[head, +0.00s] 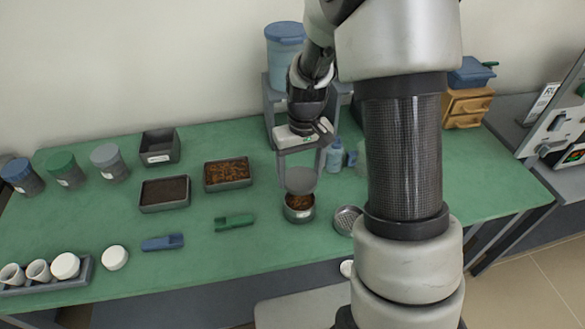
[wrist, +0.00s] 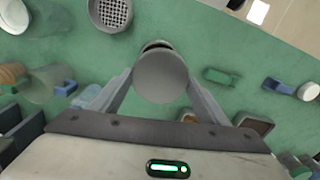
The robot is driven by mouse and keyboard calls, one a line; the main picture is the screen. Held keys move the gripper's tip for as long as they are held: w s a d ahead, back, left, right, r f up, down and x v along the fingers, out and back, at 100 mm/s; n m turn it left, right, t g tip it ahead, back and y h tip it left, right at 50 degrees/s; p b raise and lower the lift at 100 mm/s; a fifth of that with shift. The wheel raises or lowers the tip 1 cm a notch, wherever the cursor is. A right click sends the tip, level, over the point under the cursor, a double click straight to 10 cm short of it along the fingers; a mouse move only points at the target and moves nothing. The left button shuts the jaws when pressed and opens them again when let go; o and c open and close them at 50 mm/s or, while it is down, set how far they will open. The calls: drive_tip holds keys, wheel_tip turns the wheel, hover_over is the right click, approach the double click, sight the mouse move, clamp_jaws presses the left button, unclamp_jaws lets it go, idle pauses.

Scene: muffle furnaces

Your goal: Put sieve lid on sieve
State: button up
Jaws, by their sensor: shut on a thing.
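The sieve lid (head: 301,180) is a grey disc held between the fingers of my gripper (head: 300,172). In the wrist view the lid (wrist: 162,75) shows between the two fingertips (wrist: 160,85). Below it in the head view stands a round metal sieve (head: 299,212) with brown grains inside. The lid appears above the sieve and a little apart from it, slightly toward the back. In the wrist view the lid hides most of the sieve; only a dark rim (wrist: 155,45) shows past its edge. An empty perforated sieve pan (head: 346,219) stands to the right, partly behind my arm.
Grey trays of dark soil (head: 164,193) and brown grains (head: 228,174) stand to the left. A green scoop (head: 234,222) and a blue scoop (head: 162,242) lie in front of them. A grey stand with a blue container (head: 285,42) rises behind my gripper. Small bottles (head: 334,155) stand close to its right.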

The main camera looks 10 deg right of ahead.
drive_tip(key=shift+f+b, duration=1.7)
drive_tip(key=shift+f, duration=0.6)
drive_tip(key=shift+f+b, duration=0.75)
drive_tip(key=shift+f, duration=0.2)
drive_tip(key=o, duration=1.4)
drive_tip(key=shift+o, duration=0.6)
drive_tip(key=shift+o, duration=0.8)
drive_tip(key=shift+r, duration=0.1)
drive_tip(key=shift+r+p, duration=2.5)
drive_tip(key=shift+r, duration=0.9)
